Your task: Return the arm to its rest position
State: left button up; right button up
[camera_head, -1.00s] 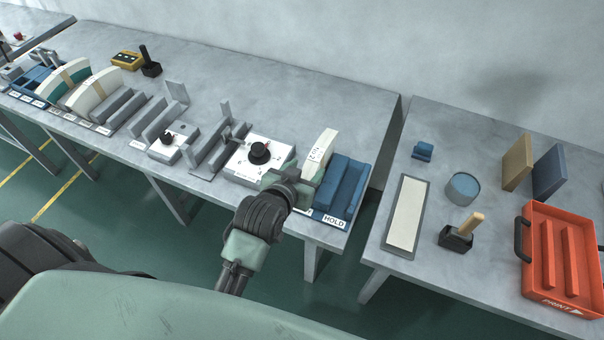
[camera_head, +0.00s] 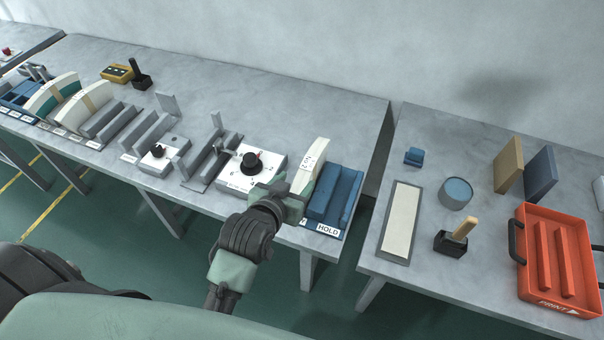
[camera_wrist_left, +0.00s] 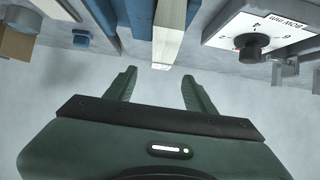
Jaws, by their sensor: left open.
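My left gripper (camera_head: 285,203) is over the front edge of the long grey table, in front of a white upright piece and beside the blue HOLD rack (camera_head: 336,200). In the left wrist view its two fingers (camera_wrist_left: 157,92) are apart with nothing between them. My right gripper does not show.
A white dial box (camera_head: 246,170) is left of the gripper. Grey fixtures (camera_head: 203,165) stand further left. On the right table are an orange PRINT tray (camera_head: 560,304), a blue-topped round tin (camera_head: 455,194), a pale strip (camera_head: 400,220) and a black holder (camera_head: 451,243).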

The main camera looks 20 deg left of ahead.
pick_arm(q)
jog(key=s+a+f+m+g, duration=0.1)
jog(key=s+a+f+g, duration=0.2)
jog(key=s, duration=0.8)
jog(key=s+f+m+g, duration=0.1)
jog(key=s+f+g, duration=0.4)
jog(key=s, duration=0.6)
notch_tip(320, 180, down, 27)
jog(key=s+g+b, duration=0.2)
jog(key=s+a+f+g+b, duration=0.1)
jog(key=s+a+f, duration=0.2)
jog(key=s+f, duration=1.3)
jog(key=shift+f, duration=0.55)
jog(key=shift+s, duration=0.1)
